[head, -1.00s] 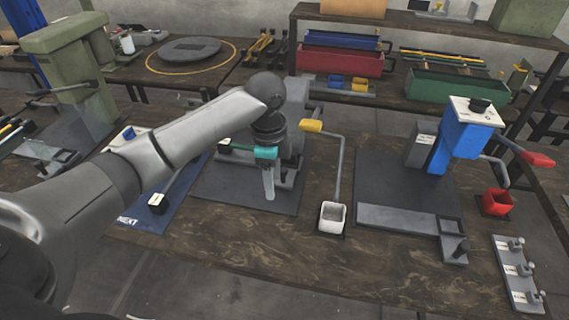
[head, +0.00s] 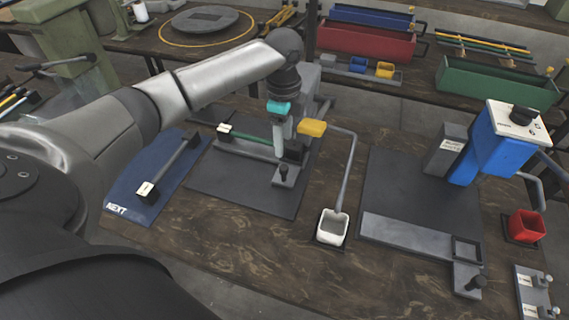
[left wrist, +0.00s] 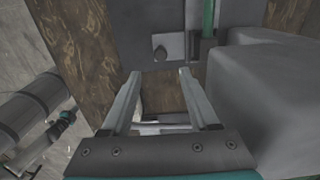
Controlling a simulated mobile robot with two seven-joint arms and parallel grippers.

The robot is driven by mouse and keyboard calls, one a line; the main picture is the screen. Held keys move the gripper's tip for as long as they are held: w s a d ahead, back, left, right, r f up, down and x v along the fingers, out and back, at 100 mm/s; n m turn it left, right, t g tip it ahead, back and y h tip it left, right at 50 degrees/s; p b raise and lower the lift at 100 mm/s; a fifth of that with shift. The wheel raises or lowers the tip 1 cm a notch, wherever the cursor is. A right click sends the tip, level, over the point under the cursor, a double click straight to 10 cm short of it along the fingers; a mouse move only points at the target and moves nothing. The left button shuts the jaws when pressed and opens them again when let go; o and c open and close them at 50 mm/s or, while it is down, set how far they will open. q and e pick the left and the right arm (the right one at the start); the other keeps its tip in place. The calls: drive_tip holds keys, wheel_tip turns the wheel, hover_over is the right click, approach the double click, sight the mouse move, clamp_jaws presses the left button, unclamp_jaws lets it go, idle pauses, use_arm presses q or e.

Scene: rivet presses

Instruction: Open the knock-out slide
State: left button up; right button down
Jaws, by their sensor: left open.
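A grey press stands on a dark base plate (head: 240,188), partly hidden behind my left arm. At its front is a small slide plate with an upright dark knob (head: 284,172), which I take for the knock-out slide. The knob also shows in the left wrist view (left wrist: 160,50), just beyond the fingertips and roughly centred between them. A green rod (head: 250,138) lies in the press fixture. My left gripper (head: 281,136), with a teal body, points down above the slide, open and empty. Contact with the knob is not visible. My right gripper is not in view.
A blue NEXT mat (head: 130,205) holding a rod lies left.

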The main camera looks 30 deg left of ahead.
sight(284, 167)
use_arm(q)
wheel_tip(284, 167, down, 8)
drive_tip(key=shift+f+b, duration=0.1)
drive_tip(key=shift+b, duration=0.65)
drive_tip(key=shift+f, duration=0.55)
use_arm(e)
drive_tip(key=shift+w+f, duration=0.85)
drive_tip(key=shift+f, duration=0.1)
use_arm(q)
drive_tip(key=shift+c, duration=0.3)
drive_tip(key=shift+w, duration=0.1)
clamp_jaws()
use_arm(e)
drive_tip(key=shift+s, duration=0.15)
